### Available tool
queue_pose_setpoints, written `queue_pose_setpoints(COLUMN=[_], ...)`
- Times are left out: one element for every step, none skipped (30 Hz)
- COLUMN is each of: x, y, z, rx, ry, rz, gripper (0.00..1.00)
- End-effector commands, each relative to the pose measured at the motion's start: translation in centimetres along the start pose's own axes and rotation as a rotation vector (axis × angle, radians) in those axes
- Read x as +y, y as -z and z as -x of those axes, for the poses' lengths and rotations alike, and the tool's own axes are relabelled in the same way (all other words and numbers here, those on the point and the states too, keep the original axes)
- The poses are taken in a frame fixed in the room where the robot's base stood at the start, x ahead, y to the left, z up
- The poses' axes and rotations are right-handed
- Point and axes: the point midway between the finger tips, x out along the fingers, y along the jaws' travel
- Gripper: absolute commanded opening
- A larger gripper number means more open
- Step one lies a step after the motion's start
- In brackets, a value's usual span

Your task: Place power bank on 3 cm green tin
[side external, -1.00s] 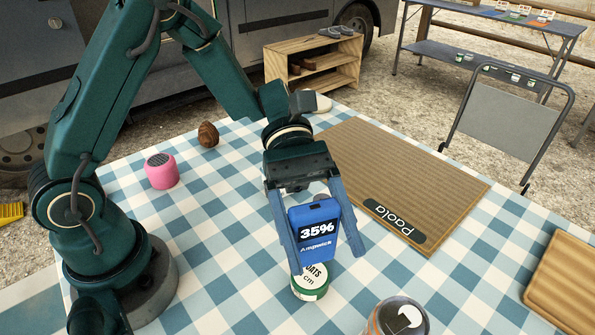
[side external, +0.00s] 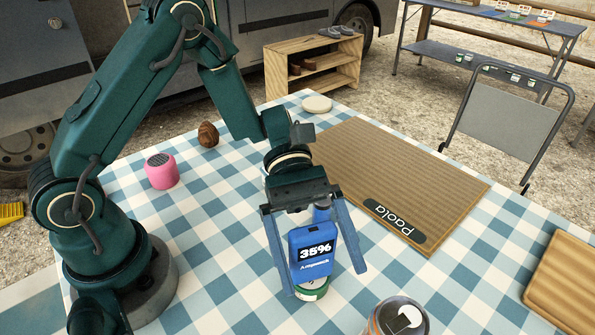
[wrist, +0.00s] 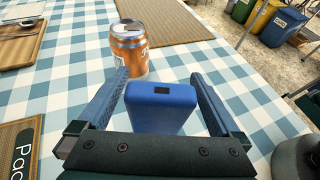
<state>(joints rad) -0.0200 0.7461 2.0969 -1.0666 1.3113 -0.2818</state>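The blue power bank (side external: 314,262) with a "35%" display stands upright on the green tin (side external: 312,291), which has a pale label and is mostly covered from above. My gripper (side external: 322,268) is open, with one finger on each side of the power bank. In the wrist view, the power bank (wrist: 161,108) stands between the two fingers (wrist: 160,95) with a gap on both sides. The tin is hidden in the wrist view.
An orange drink can (wrist: 129,52) stands close by on the checked cloth. A ribbed brown mat (side external: 400,180) lies behind to the right. A wooden board (side external: 565,285) is at the right edge. A pink speaker (side external: 161,171) and a brown ridged object (side external: 207,134) stand left.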

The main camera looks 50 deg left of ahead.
Motion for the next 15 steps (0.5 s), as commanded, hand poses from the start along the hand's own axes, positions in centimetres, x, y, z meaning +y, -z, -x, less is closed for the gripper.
queue_pose_setpoints(x=[0.0,0.0,0.0,0.1,0.1,0.2,0.2,0.2,0.1,0.2,0.2,0.2,0.1,0.1,0.2], y=[-0.1,-0.2,-0.2,-0.2,-0.2,-0.2,-0.2,-0.2,-0.1,-0.1,-0.1,-0.1,-0.1,-0.1,-0.1], z=[0.0,0.1,0.2,0.5,0.9,1.4,1.9,2.5,3.3,4.0,4.7,5.7,6.3,7.0,7.8], rx=[0.000,0.000,0.001,0.000,-0.001,0.000,0.000,0.000,0.002,0.002,0.002,0.002,0.003,0.003,0.002], ry=[0.000,0.000,-0.002,-0.002,-0.004,-0.006,-0.006,-0.008,-0.009,-0.008,-0.009,-0.010,-0.009,-0.007,-0.008], rz=[-0.001,-0.001,-0.001,-0.001,-0.002,-0.003,-0.003,-0.002,-0.001,-0.002,-0.003,-0.002,-0.001,-0.002,-0.002], gripper=[1.00,1.00,1.00,1.00,1.00,1.00,1.00,1.00,1.00,1.00,1.00,1.00,1.00,1.00,1.00])
